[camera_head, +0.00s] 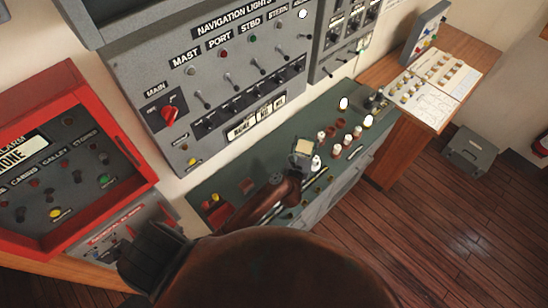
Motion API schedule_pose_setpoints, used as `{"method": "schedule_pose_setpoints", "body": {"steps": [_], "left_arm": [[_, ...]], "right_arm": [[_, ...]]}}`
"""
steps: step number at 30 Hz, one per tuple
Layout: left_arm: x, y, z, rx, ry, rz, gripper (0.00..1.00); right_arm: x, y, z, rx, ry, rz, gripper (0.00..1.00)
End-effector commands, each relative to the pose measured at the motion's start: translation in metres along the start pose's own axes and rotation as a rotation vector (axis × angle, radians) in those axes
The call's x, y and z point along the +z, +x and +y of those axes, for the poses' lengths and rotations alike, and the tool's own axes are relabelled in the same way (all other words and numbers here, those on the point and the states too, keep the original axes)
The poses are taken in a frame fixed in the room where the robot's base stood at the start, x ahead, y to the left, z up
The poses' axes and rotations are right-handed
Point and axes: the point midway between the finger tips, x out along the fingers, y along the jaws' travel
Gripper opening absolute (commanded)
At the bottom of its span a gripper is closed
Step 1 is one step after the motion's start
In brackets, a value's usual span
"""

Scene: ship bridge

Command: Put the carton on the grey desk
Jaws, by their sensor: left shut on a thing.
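The carton (303,147) looks like a small pale box with a yellowish top, seen from above at the middle of the picture. My left gripper (296,171) is shut on it; its fingers are small and partly hidden behind my brown arm link. The grey desk (232,174) is the long greenish-grey console top running from lower left to upper right. The carton shows over this top, among its knobs. I cannot tell whether its underside touches the surface. My right gripper is not in view.
White and red knobs (338,149) crowd the desk right of the carton. The navigation lights panel (215,75) rises behind it. A red-framed alarm panel (75,165) stands at left. A wooden desk (468,48) with papers is at upper right. A grey box (470,150) stands on the wooden floor.

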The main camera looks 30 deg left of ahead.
Motion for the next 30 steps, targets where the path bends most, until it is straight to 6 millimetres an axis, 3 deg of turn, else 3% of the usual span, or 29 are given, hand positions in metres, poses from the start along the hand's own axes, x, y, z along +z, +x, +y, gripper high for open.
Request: {"method": "schedule_pose_setpoints", "body": {"steps": [1, 3, 12, 17, 22, 27, 30], "left_arm": [[0.014, 0.011, 0.002, -0.017, 0.004, -0.001, 0.0], [0.017, 0.023, 0.004, -0.039, 0.003, -0.001, 0.0], [0.021, 0.05, 0.012, -0.091, 0.0, -0.001, 0.0], [0.012, 0.045, 0.025, -0.095, 0.0, 0.001, 0.0], [-0.006, 0.027, 0.059, -0.093, 0.003, 0.002, 0.0], [-0.028, 0.008, 0.093, -0.095, 0.005, 0.0, 0.0], [-0.044, 0.002, 0.103, -0.096, 0.002, -0.001, 0.0]], "right_arm": [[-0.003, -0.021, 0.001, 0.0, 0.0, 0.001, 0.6], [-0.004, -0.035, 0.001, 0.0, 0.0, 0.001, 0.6], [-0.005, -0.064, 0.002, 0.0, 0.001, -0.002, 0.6], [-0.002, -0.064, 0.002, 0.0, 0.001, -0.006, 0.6], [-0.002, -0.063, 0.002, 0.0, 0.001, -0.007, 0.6], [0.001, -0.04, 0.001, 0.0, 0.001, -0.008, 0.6], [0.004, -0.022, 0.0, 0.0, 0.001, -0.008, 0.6]]}}
